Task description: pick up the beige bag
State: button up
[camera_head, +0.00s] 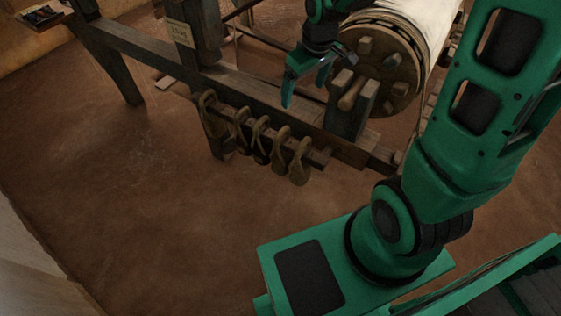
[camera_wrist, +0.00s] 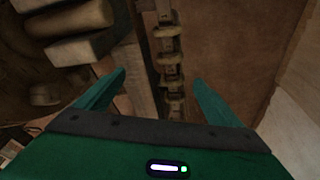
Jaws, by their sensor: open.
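I cannot make out a clearly beige bag. Several brownish, looped, bag-like things hang in a row from the low front rail of the loom. In the head view the leftmost (camera_head: 221,134) is the largest, and the rightmost (camera_head: 299,162) is nearest the rail's right end. The row also shows in the wrist view as a line of light pieces (camera_wrist: 169,58). My gripper (camera_head: 305,90) is open and empty, above and behind the row near the loom's roller. In the wrist view the row lies beyond my open fingers (camera_wrist: 160,78), apart from them.
The brown floor (camera_head: 130,200) in front of the rail is clear.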

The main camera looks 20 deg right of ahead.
aim_at(283, 130)
jog(key=shift+w+a+f+n+g+y, duration=0.2)
jog(key=shift+w+a+f+n, duration=0.6)
jog(key=shift+f, duration=3.25)
jog(key=shift+w+a+f+n+g+y, duration=0.1)
jog(key=shift+w+a+f+n+g, duration=0.75)
jog(key=shift+f, duration=3.2)
jog(key=shift+w+a+f+n+t+y, duration=0.1)
jog(key=shift+w+a+f+t, duration=0.2)
jog(key=shift+w+f, duration=2.45)
jog(key=s+f, duration=0.2)
jog(key=shift+s+f, duration=0.3)
jog(key=shift+s, duration=0.05)
jog(key=c, duration=1.9)
